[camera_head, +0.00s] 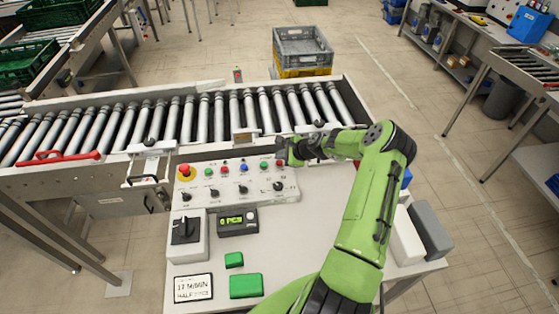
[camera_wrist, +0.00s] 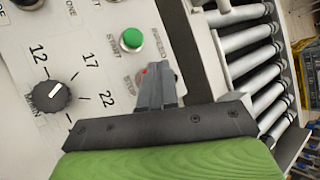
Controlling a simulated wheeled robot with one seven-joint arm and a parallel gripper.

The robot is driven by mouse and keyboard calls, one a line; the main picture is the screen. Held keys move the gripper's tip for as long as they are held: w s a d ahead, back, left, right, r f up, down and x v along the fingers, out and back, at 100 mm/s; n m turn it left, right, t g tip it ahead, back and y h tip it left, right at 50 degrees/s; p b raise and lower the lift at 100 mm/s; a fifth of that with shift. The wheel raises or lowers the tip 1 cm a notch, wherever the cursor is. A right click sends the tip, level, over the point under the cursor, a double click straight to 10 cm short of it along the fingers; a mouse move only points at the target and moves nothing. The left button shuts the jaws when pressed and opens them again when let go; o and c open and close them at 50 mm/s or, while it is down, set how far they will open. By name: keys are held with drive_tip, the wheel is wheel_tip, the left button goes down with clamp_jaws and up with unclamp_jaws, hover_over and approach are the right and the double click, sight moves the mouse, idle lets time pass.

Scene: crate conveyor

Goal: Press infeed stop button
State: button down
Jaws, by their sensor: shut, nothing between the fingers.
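The control panel (camera_head: 232,192) stands at the front of the conveyor, with a row of coloured buttons along its upper part. The infeed stop button shows as a small red sliver (camera_wrist: 145,72) beside the "STOP" label in the wrist view; my fingers hide most of it. The green infeed start button (camera_wrist: 132,39) sits just above it. My gripper (camera_wrist: 156,76) is shut and empty, its fingertips over the stop button. I cannot tell if they touch it. In the head view my gripper (camera_head: 284,152) is at the right end of the button row.
A red emergency button (camera_head: 185,171) is at the panel's left end. A black dial (camera_wrist: 52,95) is left of my fingers in the wrist view. The roller conveyor (camera_head: 218,108) runs behind the panel. A green block (camera_head: 246,286) lies on the table.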

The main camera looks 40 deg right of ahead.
sight(282, 164)
wheel_tip(282, 164, up, 3)
drive_tip(key=shift+r+p, duration=0.1)
drive_tip(key=shift+p, duration=1)
drive_tip(key=shift+r, duration=0.95)
drive_tip(key=shift+f, duration=0.1)
